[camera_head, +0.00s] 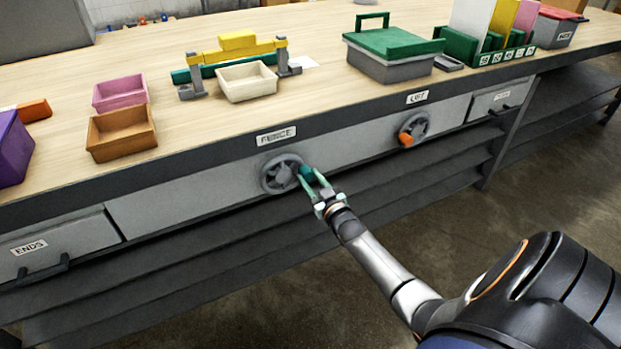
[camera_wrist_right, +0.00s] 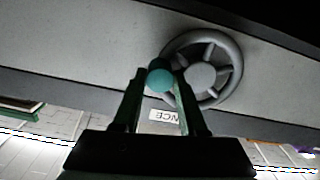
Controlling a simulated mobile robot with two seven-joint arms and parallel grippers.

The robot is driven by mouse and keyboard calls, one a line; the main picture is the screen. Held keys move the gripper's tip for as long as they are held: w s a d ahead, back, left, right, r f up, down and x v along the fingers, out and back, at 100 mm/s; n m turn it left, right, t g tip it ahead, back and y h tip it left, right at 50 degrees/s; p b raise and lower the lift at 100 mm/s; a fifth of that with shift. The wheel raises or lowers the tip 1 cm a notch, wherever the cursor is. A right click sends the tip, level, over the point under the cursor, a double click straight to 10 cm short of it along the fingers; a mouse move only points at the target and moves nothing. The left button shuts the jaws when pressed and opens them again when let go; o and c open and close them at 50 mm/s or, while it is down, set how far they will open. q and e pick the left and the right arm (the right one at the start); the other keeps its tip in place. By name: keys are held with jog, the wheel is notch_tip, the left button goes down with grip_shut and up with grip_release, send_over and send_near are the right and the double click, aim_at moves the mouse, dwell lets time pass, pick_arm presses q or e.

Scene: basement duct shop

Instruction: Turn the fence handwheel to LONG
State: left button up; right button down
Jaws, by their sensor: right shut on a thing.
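The fence handwheel (camera_head: 277,174) is a grey spoked wheel on the bench's front panel, under the FENCE label (camera_head: 276,135). In the right wrist view the wheel (camera_wrist_right: 226,68) fills the upper middle, with a teal knob (camera_wrist_right: 160,76) at its rim. My right gripper (camera_head: 308,175) is shut on the teal knob, which sits at the right side of the wheel in the head view. The fingers (camera_wrist_right: 160,92) lie on either side of the knob. No LONG mark is readable in either view. My left gripper is not in view.
A second handwheel (camera_head: 414,129) with an orange knob is farther right under a label that reads like LIFT. The ENDS drawer (camera_head: 60,245) is at lower left. Trays, a yellow-topped fixture (camera_head: 237,45) and a green-lidded box (camera_head: 392,55) stand on the bench.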

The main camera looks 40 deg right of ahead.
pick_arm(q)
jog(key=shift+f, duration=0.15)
pick_arm(e)
jog(key=shift+f, duration=0.1)
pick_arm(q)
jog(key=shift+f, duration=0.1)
pick_arm(e)
jog(key=shift+c, duration=2.2)
grip_release()
jog(key=shift+s, duration=0.1)
jog(key=shift+s+a, duration=0.1)
jog(key=shift+s, duration=0.05)
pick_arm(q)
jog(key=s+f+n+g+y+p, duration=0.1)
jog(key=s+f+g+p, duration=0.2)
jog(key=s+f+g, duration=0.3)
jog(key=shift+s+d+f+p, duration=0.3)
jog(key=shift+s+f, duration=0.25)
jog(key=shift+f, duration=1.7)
pick_arm(e)
jog(key=v, duration=1.2)
